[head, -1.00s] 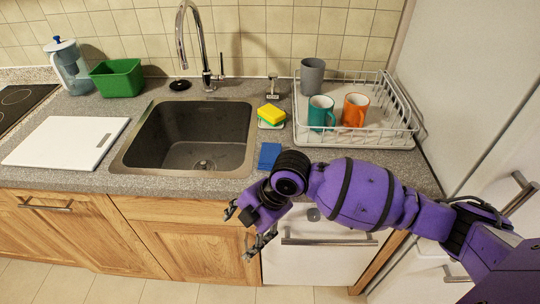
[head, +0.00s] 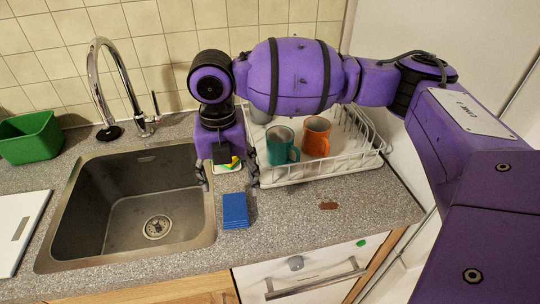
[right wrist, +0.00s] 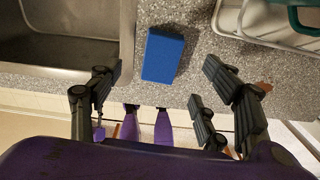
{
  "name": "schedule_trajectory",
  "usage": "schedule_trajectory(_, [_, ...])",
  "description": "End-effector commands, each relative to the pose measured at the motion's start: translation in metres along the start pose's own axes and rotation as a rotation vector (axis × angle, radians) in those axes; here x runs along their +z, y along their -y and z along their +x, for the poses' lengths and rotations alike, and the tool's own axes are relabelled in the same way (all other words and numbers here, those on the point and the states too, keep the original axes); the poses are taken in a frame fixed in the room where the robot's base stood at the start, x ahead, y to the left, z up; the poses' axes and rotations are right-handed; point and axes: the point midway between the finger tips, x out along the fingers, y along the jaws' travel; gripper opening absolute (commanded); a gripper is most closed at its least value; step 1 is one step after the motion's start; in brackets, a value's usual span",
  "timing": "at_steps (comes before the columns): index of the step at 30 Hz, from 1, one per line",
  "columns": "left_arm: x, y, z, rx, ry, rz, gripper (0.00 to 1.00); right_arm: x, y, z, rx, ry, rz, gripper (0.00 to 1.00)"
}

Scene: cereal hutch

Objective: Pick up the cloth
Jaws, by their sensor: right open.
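The cloth is a folded blue block (head: 235,210) lying flat on the grey speckled counter, just right of the sink. It also shows in full in the right wrist view (right wrist: 163,55), between and beyond the fingertips. My right gripper (head: 230,184) is open, pointing down over the counter at the back end of the cloth. Its fingers are spread wider than the cloth, with nothing between them, and appear apart from it. My left gripper is not in view.
The sink (head: 140,208) is left of the cloth. A sponge (head: 232,162), partly hidden, sits behind. A white dish rack (head: 345,160) holds a teal mug (head: 281,146) and an orange mug (head: 316,136). A small brown patch (head: 328,205) lies on otherwise clear counter at right.

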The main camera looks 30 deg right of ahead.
Motion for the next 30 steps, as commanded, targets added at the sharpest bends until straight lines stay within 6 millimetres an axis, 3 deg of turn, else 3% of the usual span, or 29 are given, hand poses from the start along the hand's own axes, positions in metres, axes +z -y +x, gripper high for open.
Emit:
schedule_trajectory(8, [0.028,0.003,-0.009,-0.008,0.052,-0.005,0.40,-0.001,0.001,0.030,-0.001,-0.004,0.001,0.70])
schedule_trajectory(18, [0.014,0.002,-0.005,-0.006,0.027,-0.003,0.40,-0.003,0.002,0.075,-0.002,-0.004,0.002,0.70])
schedule_trajectory(25, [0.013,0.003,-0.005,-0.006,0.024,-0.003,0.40,-0.003,0.002,0.076,0.001,-0.001,0.001,0.70])
schedule_trajectory(30, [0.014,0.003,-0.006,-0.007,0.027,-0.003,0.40,-0.002,0.001,0.076,0.001,-0.001,0.001,0.48])
